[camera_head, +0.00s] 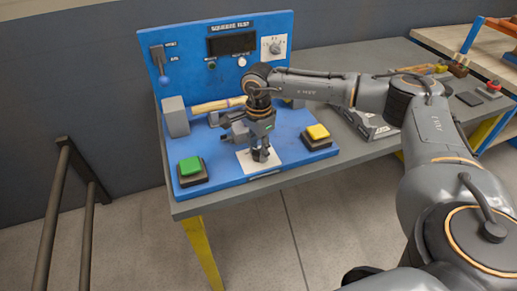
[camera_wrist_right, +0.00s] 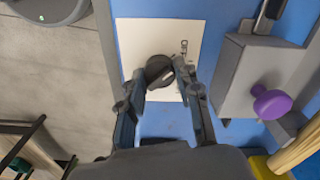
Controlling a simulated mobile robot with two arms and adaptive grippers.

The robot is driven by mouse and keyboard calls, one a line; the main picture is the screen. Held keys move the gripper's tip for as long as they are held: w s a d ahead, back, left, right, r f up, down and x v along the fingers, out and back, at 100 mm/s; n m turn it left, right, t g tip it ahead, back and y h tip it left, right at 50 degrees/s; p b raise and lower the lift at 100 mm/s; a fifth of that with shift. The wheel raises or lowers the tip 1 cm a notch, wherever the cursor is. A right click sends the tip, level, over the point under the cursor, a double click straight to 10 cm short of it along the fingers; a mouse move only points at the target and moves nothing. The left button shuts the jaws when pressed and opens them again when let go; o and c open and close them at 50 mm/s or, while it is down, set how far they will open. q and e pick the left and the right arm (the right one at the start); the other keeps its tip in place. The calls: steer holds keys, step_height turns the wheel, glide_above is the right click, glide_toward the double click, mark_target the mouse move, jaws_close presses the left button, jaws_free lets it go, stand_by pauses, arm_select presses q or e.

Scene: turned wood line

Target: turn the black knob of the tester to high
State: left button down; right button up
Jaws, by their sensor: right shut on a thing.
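The tester has a blue upright panel (camera_head: 190,58) and a blue base on the bench. On its base lies a white plate (camera_head: 246,163), which also shows in the wrist view (camera_wrist_right: 140,35). The black knob (camera_wrist_right: 157,68) sits on this plate, with dark marks beside it too small to read. My right gripper (camera_head: 262,155) points down over the plate and is shut on the knob; its fingertips (camera_wrist_right: 162,75) lie against the knob's sides. In the head view the gripper hides the knob. I cannot tell its setting. My left gripper is not in view.
A green button (camera_head: 190,166) stands left of the plate and a yellow button (camera_head: 317,132) to the right. Behind are a grey block (camera_head: 175,117) and a wooden handle (camera_head: 212,106). A purple ball knob (camera_wrist_right: 271,102) is close by. The panel carries a white dial (camera_head: 273,47).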

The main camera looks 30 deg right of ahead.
steer(key=m+b, duration=0.1)
steer(key=m, duration=0.3)
steer(key=shift+m, duration=0.4)
steer(key=m, duration=0.4)
steer(key=shift+m, duration=0.3)
steer(key=m, duration=0.4)
steer(key=shift+b, duration=0.4)
steer(key=shift+m, duration=2.1)
steer(key=shift+r, duration=0.1)
steer(key=o, duration=1.2)
steer(key=shift+c, duration=0.2)
